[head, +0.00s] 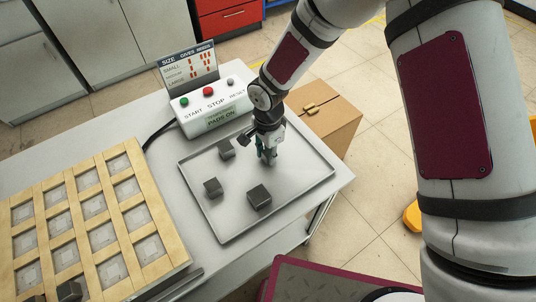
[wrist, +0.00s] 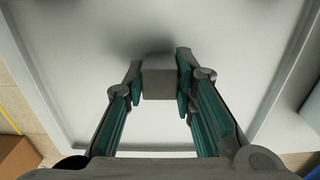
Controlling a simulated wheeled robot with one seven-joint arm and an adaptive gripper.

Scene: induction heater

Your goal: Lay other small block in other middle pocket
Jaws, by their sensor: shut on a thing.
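My gripper (head: 267,158) is over the right part of the grey metal tray (head: 232,232) in the head view, pointing down. In the wrist view my gripper (wrist: 160,78) is shut on a small grey block (wrist: 159,83), one finger pad on each side. The held block is mostly hidden by the fingers in the head view; whether it touches the tray is hard to tell. The wooden pocket board (head: 73,203) lies at the left, with rows of square pale pockets. A dark block (head: 69,290) sits at its near edge, and part of another shows at the bottom border.
Three dark blocks stand on the tray: one at the back (head: 226,149), one at the left (head: 213,187) and a larger one near the front (head: 259,197). A control box (head: 212,106) with buttons and a size sign (head: 189,66) stands behind the tray.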

